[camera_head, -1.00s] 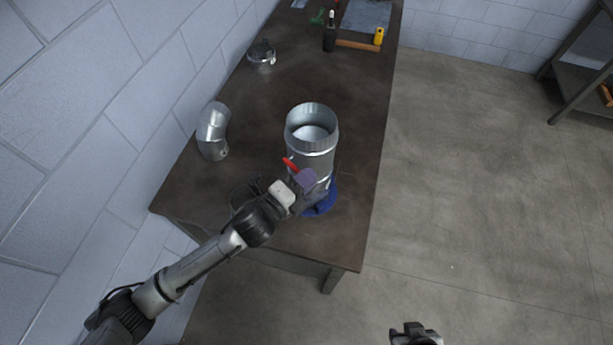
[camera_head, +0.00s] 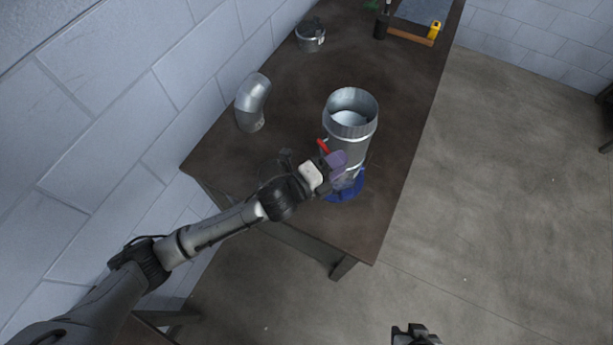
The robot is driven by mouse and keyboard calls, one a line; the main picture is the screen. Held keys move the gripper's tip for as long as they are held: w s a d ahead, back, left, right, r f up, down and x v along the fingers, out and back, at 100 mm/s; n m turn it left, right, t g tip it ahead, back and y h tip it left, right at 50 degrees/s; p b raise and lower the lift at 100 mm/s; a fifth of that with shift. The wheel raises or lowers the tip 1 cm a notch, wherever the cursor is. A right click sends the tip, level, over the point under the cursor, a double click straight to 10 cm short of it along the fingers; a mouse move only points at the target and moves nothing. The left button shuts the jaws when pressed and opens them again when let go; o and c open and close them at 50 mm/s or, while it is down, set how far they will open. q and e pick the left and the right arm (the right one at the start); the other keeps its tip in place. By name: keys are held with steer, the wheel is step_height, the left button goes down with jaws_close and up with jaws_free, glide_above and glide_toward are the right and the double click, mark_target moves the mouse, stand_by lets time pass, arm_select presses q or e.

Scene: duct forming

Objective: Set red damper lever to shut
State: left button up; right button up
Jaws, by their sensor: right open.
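The metal duct (camera_head: 349,128) stands upright near the front end of the dark table, on a blue base (camera_head: 345,190). The red damper lever (camera_head: 323,146) shows as a short red bar on the duct's left side, tilted, with its lower part hidden by my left gripper. My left gripper (camera_head: 338,168) is at the duct's lower left side, right by the lever. Its fingers overlap the duct, and I cannot see whether they are open or shut. My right gripper (camera_head: 415,335) shows only partly at the bottom edge, over the floor, far from the duct.
A metal collar (camera_head: 310,36) sits further back. A dark bottle (camera_head: 381,22) and a yellow item (camera_head: 433,31) by a tray are at the far end. The wall borders the table's left side.

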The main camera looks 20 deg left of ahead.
arm_select(q)
steer(key=b+v, duration=0.1)
steer(key=v, duration=1.2)
steer(key=shift+s+a+b, duration=0.2)
steer(key=shift+s+b, duration=0.05)
steer(key=shift+b, duration=0.1)
